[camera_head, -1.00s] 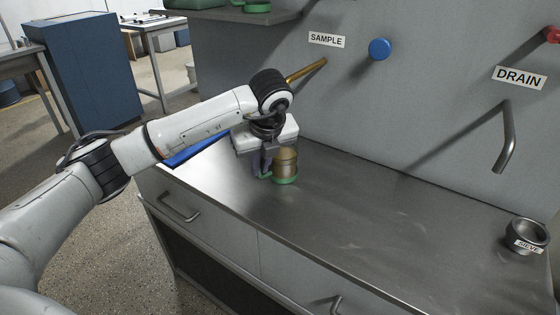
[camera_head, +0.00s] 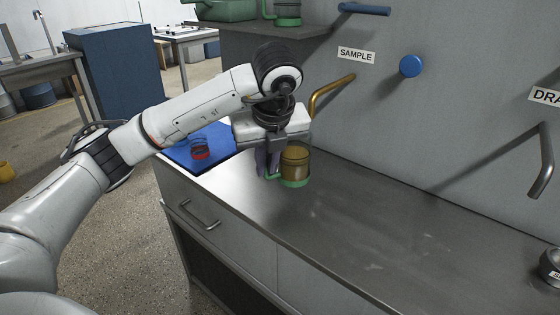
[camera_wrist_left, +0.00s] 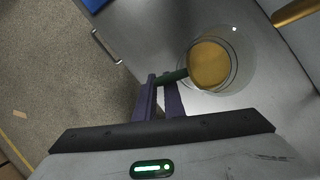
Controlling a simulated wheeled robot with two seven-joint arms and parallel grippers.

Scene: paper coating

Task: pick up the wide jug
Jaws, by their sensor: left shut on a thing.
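The wide jug (camera_head: 296,160) is clear, with a green base, a green handle and amber-brown contents. It is upright at the wall-side counter, below the brass spout. My left gripper (camera_head: 268,172) points down at the jug's left side and is shut on its green handle. The left wrist view shows the fingers (camera_wrist_left: 160,95) closed around the handle (camera_wrist_left: 173,76), with the round jug (camera_wrist_left: 212,66) beyond them. The jug seems raised a little above the counter, but the gap under its base is hard to tell. My right gripper is not in view.
A blue mat (camera_head: 222,138) with a small red-bottomed glass (camera_head: 200,150) lies at the counter's left end. The brass spout (camera_head: 332,92) and a blue knob (camera_head: 411,66) stick out from the wall.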

